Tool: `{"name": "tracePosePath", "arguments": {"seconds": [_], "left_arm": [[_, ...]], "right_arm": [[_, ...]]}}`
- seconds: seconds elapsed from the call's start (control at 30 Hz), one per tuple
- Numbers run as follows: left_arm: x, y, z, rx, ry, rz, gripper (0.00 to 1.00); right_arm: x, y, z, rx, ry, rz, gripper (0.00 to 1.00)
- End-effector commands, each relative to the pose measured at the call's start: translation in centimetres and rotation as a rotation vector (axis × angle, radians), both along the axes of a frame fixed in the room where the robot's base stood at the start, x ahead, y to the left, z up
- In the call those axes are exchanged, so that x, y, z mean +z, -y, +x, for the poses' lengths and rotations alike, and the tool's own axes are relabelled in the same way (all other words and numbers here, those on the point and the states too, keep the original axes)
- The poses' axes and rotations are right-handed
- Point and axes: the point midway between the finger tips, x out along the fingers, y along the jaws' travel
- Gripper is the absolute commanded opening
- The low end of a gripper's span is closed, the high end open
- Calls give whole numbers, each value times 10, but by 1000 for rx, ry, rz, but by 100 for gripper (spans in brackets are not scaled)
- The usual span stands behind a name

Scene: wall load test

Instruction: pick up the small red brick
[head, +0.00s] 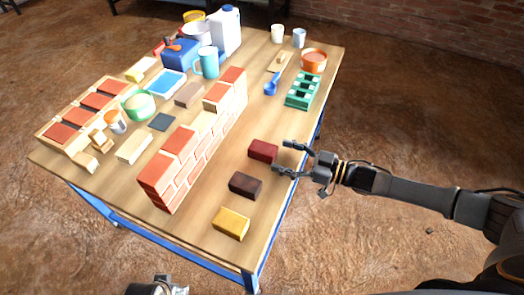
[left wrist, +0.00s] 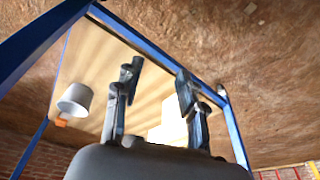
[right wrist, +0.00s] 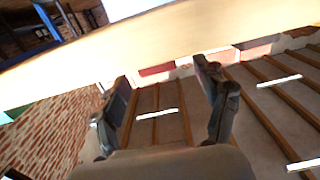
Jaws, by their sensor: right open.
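The small red brick (head: 263,150) lies on the wooden table (head: 215,225) near its right edge, right of the brick wall. My right gripper (head: 284,156) is open at that edge, its fingers pointing at the brick from the right. The brick is just beyond the fingertips, with nothing held. In the right wrist view a red block, probably this brick (right wrist: 157,69), shows between the open fingers (right wrist: 163,76). My left gripper (left wrist: 157,78) is open and empty in the left wrist view; only a bit of it (head: 158,287) shows in the head view.
A dark brown brick (head: 246,185) and a yellow brick (head: 231,223) lie in front of the red one. The brick wall (head: 190,150) stands left. Bare wood surrounds the red brick.

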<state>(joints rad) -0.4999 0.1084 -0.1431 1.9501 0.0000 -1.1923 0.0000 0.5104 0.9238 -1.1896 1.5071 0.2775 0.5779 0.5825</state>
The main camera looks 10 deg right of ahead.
Motion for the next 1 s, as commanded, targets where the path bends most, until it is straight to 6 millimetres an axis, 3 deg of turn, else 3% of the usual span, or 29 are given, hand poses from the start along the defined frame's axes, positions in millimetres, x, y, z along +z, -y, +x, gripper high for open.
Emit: {"name": "tracePosePath", "arguments": {"seconds": [0.27, 0.5, 0.83, 0.87, 1.0], "left_arm": [[6, 0, 1, 1, 4, -1, 40], [29, -1, 2, 3, 16, -1, 40], [34, -1, 2, 3, 18, -1, 40], [34, -1, 2, 3, 18, -1, 40], [34, -1, 2, 3, 18, -1, 40]], "right_arm": [[-2, -19, 14, 0, 1, 0, 74], [-6, -47, 35, 1, 0, 2, 74], [-7, -53, 40, -1, -1, -1, 74], [-7, -53, 40, -1, -1, -1, 72], [-7, -53, 40, -1, -1, -1, 43]]}}
